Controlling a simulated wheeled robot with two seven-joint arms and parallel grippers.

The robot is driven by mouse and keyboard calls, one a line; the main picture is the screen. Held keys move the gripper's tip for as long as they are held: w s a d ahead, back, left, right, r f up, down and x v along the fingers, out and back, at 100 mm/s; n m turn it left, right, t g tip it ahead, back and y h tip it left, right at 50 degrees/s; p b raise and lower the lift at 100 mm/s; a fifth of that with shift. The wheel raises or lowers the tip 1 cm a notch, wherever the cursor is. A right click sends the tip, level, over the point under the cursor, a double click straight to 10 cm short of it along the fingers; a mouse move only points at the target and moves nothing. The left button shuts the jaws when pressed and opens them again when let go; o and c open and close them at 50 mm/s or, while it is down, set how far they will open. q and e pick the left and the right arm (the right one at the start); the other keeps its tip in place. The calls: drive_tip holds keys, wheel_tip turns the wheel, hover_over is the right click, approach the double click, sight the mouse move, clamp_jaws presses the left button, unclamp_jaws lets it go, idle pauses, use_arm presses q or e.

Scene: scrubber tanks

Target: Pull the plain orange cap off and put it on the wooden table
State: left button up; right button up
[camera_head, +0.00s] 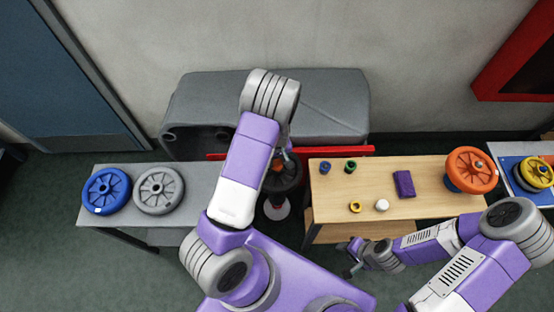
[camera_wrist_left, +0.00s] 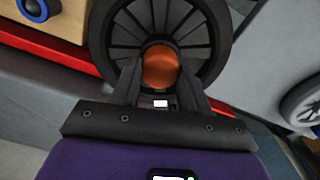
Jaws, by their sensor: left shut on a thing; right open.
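The plain orange cap (camera_wrist_left: 160,66) sits at the middle of a dark spoked wheel (camera_wrist_left: 122,30) in the left wrist view. My left gripper (camera_wrist_left: 161,88) is shut on the cap, one finger on each side. In the head view, my left arm partly hides the dark wheel (camera_head: 289,178) and the cap. The wooden table (camera_head: 375,169) stands just right of that wheel. My right gripper (camera_head: 352,257) is open and empty, low in front of the wooden table.
The table holds small ringed parts (camera_head: 325,167), a yellow ring (camera_head: 355,206), a white cap (camera_head: 382,205), a purple block (camera_head: 404,184) and an orange wheel (camera_head: 471,170). A grey table (camera_head: 120,220) at left bears blue and grey wheels. Bare wood shows between the small parts.

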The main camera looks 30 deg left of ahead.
sight(277, 162)
use_arm(q)
drive_tip(key=shift+r+p, duration=0.85)
drive_tip(key=shift+r, duration=0.2)
idle(0.7)
drive_tip(key=shift+r+p, duration=2.55)
drive_tip(key=shift+r, duration=0.5)
drive_tip(key=shift+f, duration=0.1)
